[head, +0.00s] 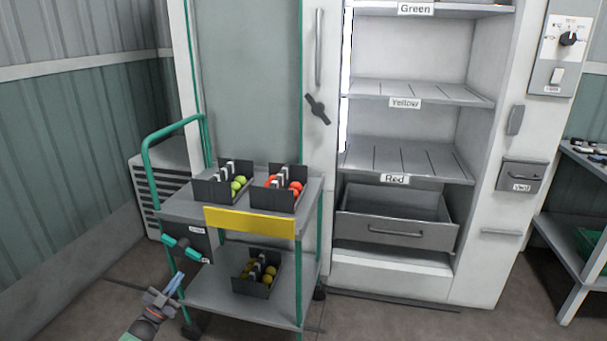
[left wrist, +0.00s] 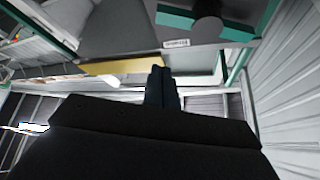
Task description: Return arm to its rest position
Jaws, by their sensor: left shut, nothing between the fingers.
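My left gripper (head: 174,284) is at the lower left of the head view, in front of the cart's left corner. Its fingers are shut together with nothing held. The fingers (left wrist: 161,88) also show as a dark, closed pair in the middle of the left wrist view, with the dark gripper body below them. My right gripper is in neither view.
A grey cart (head: 212,282) with green posts holds crates of green (head: 213,192) and red tomatoes (head: 273,202) on top and yellow ones (head: 250,285) below. A teal handle (head: 187,248) is close above my left gripper. An open cabinet (head: 486,130) has shelves labelled Green, Yellow and Red.

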